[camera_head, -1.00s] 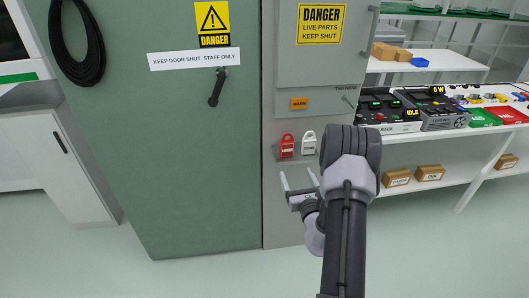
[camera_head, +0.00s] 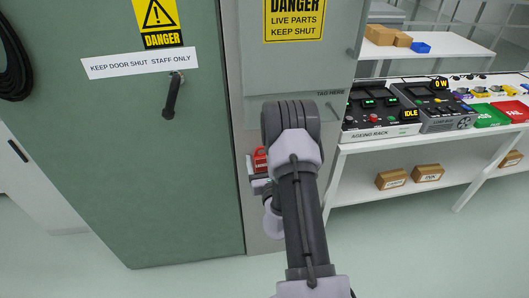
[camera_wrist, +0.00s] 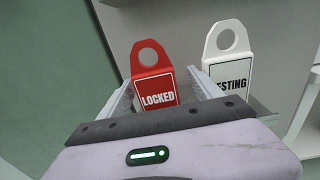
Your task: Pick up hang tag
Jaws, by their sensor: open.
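A red hang tag (camera_wrist: 152,68) with a round hole at its top reads "LOCKED"; it also shows in the head view (camera_head: 260,158), partly hidden by my arm. A white hang tag (camera_wrist: 231,70) reading "TESTING", its first letter covered, stands to its right; my arm hides it in the head view. My gripper (camera_wrist: 160,77) is open, with one finger on each side of the red tag. The right finger passes between the two tags. I cannot tell whether either finger touches a tag.
A green cabinet door (camera_head: 130,180) with a black handle (camera_head: 173,95) fills the left. A grey panel (camera_head: 300,75) carries danger and "TAG HERE" labels. A white bench (camera_head: 440,133) with an ageing rack (camera_head: 385,115) and coloured trays stands right. Floor is clear in front.

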